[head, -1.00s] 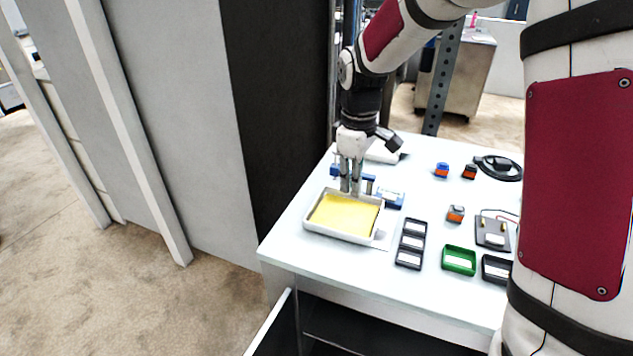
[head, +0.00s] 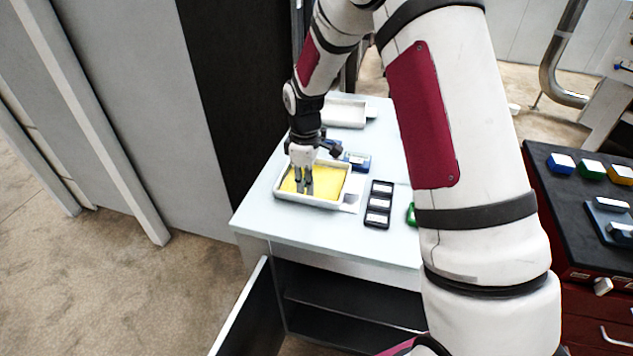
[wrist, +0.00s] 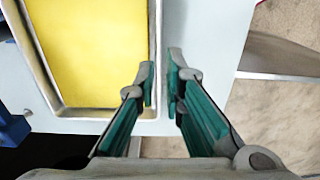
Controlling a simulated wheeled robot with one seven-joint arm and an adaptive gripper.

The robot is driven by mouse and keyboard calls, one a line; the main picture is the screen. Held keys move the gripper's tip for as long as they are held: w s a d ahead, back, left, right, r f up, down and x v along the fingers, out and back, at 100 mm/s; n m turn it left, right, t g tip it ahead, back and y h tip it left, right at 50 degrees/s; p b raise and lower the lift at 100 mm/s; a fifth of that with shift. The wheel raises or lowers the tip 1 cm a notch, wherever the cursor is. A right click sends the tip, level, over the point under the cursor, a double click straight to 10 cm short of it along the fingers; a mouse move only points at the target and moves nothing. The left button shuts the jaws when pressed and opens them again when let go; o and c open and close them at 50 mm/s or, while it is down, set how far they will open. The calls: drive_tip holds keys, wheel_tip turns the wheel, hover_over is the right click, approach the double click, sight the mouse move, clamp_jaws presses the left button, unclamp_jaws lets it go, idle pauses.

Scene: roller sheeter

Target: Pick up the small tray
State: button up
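A white shallow tray (head: 345,193) with a yellow flat inside lies near the front left of the white table. It also fills the left of the wrist view, with its metallic-looking rim (wrist: 155,30) running up beside the fingers. My gripper (head: 303,188) points down over the tray in the head view. In the wrist view the gripper's two green-grey fingers (wrist: 162,82) stand a narrow gap apart, straddling the line of the rim. Whether a finger touches the rim cannot be told.
A second white tray (head: 345,112) lies at the back of the table. A blue box (head: 357,161) and a dark three-slot holder (head: 378,205) sit right of the yellow tray. A tall dark panel (head: 235,90) stands close on the left. An open cabinet door (head: 243,310) is below.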

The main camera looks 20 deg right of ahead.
wheel_tip(320, 180, down, 5)
drive_tip(key=shift+d+p, duration=0.1)
drive_tip(key=shift+p, duration=0.4)
clamp_jaws()
drive_tip(key=shift+r, duration=0.1)
